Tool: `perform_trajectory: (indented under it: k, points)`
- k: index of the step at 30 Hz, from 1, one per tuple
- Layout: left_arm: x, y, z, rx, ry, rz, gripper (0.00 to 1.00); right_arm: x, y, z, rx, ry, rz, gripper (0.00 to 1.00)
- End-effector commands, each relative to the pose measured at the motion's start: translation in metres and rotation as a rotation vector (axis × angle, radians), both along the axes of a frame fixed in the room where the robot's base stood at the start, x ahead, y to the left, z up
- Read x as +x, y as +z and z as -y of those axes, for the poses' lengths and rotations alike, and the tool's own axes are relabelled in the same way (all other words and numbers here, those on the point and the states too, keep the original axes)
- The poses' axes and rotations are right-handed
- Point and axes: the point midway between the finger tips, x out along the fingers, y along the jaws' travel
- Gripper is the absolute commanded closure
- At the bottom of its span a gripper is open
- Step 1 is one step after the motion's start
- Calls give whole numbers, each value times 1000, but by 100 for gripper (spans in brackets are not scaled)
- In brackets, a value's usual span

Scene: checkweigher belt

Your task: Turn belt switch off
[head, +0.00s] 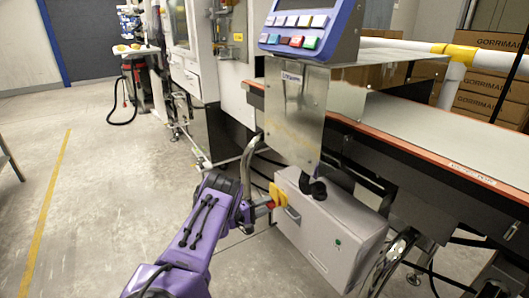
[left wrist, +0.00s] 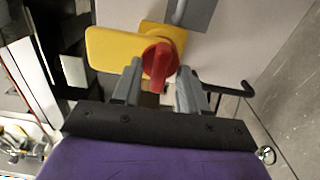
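The belt switch is a red rotary knob (left wrist: 160,58) on a yellow plate (left wrist: 112,48), on the side of a light grey box (head: 335,228) under the belt. In the left wrist view the knob's narrow red handle points down the picture, between my left gripper's fingers (left wrist: 160,78). The fingers are apart, with a gap visible on each side of the handle. In the head view my left gripper (head: 262,207) is at the yellow plate (head: 279,196), and the knob is mostly hidden there. My right gripper is in neither view.
A blue-framed control panel (head: 312,28) with coloured buttons stands above the box, over a metal cover (head: 295,112). The conveyor belt (head: 430,135) runs to the right. Cardboard boxes (head: 485,80) are stacked behind it. The floor (head: 110,180) at left is clear.

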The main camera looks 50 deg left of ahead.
Motion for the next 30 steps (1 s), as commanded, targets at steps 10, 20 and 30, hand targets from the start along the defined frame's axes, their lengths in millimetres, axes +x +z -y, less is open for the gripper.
perform_trajectory:
  k: [10, 20, 30]
  points:
    - [-37, 3, -5, -2, 3, -2, 57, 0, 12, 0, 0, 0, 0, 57]
    - [-100, 1, -10, -1, 0, -1, 57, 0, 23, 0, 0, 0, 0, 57]
    - [-105, 0, -11, 0, 0, 0, 57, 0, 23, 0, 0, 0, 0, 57]
